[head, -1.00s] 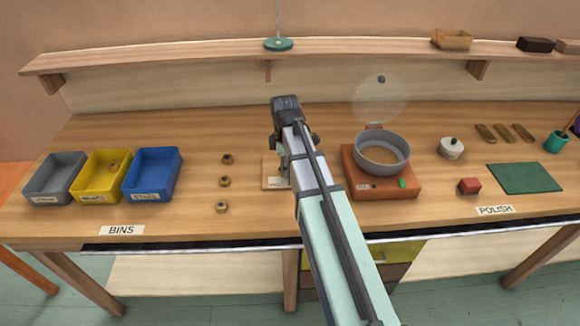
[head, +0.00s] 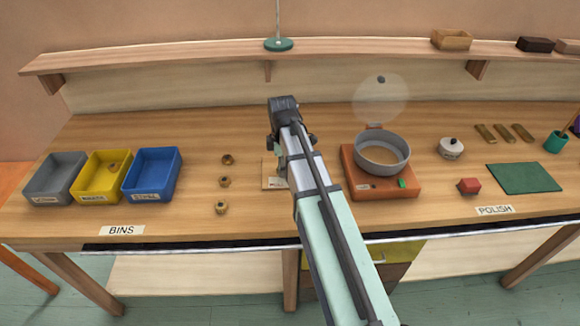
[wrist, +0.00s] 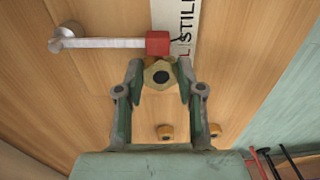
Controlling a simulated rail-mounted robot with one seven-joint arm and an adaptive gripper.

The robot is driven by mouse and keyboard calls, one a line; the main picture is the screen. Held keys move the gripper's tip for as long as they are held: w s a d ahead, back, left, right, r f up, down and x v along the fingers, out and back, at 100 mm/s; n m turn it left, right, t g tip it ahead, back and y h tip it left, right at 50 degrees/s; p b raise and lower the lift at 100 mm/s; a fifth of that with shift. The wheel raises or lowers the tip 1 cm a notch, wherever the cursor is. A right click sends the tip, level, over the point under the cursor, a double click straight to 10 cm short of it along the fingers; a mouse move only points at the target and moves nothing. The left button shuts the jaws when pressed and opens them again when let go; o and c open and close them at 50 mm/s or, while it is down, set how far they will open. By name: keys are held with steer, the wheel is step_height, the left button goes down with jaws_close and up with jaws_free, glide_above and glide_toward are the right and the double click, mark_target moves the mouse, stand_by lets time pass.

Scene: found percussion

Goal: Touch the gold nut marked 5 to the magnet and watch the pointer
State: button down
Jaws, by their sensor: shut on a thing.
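In the wrist view my gripper (wrist: 158,82) is shut on a gold hexagonal nut (wrist: 150,80) with a dark centre. No number on it can be read. A red block (wrist: 157,42), seemingly the magnet, sits at the end of a pale rod (wrist: 105,43), seemingly the pointer. The nut is right at the block's edge in the picture; I cannot tell whether they touch. A white strip with black lettering (wrist: 177,15) lies under the block. In the head view my arm hides the gripper and held nut; a pale card (head: 270,174) shows beside it.
Several gold nuts (head: 223,182) stand in a column left of my arm. Grey (head: 40,200), yellow (head: 82,188) and blue (head: 140,193) bins stand further left; the yellow holds a nut. An orange stand with a grey pan (head: 368,188) is close on the right.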

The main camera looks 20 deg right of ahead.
steer(key=shift+w+a+p, duration=0.15)
steer(key=shift+w+a, duration=0.05)
steer(key=shift+a, duration=0.5)
steer(key=shift+w+a+p, duration=0.15)
steer(key=shift+a, duration=0.6)
stand_by(0.8)
steer(key=shift+w+a+p, duration=0.15)
steer(key=shift+w+a, duration=0.05)
steer(key=shift+a, duration=0.55)
steer(key=shift+w+a+p, duration=0.1)
steer(key=shift+w+a, duration=0.1)
steer(key=shift+a, duration=0.6)
steer(key=shift+w+a+p, duration=0.15)
steer(key=shift+w+a, duration=0.05)
steer(key=shift+a, duration=0.55)
step_height(320, 180, up, 8)
steer(key=p, duration=0.5)
